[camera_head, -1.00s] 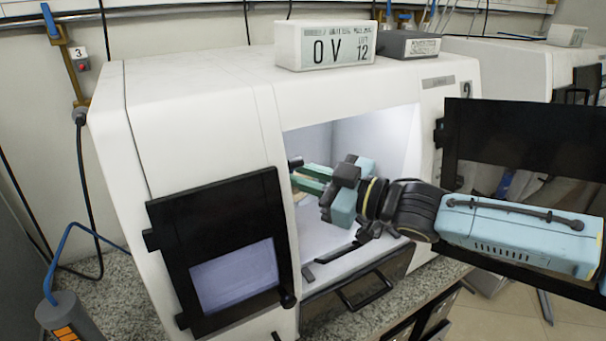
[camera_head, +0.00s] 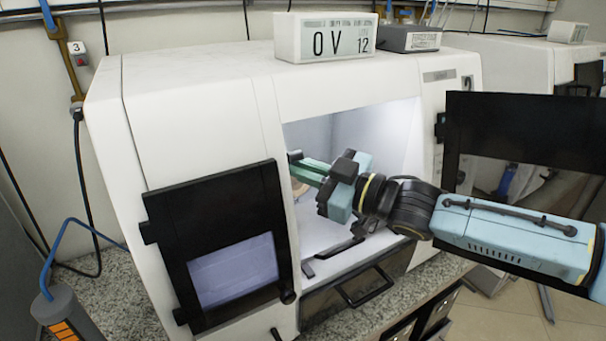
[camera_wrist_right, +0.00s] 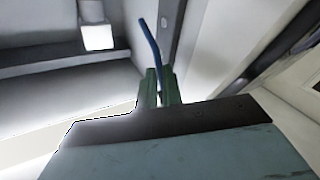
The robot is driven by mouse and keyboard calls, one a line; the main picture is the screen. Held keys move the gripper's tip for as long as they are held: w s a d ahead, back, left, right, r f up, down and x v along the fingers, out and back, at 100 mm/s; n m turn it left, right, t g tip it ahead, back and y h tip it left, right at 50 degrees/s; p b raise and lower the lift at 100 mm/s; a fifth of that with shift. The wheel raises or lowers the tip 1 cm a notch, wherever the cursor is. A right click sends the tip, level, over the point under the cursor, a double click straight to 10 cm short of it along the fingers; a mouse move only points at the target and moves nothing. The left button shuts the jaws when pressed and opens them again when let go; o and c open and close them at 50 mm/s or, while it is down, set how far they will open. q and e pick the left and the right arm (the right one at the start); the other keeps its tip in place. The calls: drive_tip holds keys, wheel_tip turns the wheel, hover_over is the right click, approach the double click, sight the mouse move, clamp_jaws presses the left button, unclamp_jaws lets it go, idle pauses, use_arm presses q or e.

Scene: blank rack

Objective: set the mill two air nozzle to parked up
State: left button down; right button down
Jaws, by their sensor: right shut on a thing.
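Mill two is the white machine (camera_head: 195,95) with a "2" at its upper right front, and its black-framed doors stand open. My right gripper (camera_head: 296,164) reaches from the right through the doorway into the lit chamber. In the right wrist view its green fingers (camera_wrist_right: 158,82) are shut on the thin blue air nozzle (camera_wrist_right: 150,42). The nozzle's free part rises above the fingertips and leans slightly left in that view. The nozzle cannot be made out in the head view, and its base is hidden. My left gripper is not in view.
The left door (camera_head: 222,190) and right door (camera_head: 525,135) flank the opening, with my right arm passing in front of the right one. A display box marked "OV 12" (camera_head: 290,40) sits on top. A pale block (camera_wrist_right: 97,30) shows in the wrist view.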

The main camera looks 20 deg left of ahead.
drive_tip(key=shift+a, duration=0.1)
idle(0.3)
drive_tip(key=c, duration=1.8)
unclamp_jaws()
drive_tip(key=d, duration=0.4)
drive_tip(key=s+d+f, duration=0.1)
drive_tip(key=d, duration=0.4)
drive_tip(key=s+d, duration=0.1)
drive_tip(key=d, duration=0.3)
drive_tip(key=shift+d+f+b, duration=0.15)
drive_tip(key=shift+f+b, duration=0.1)
drive_tip(key=shift+b, duration=0.1)
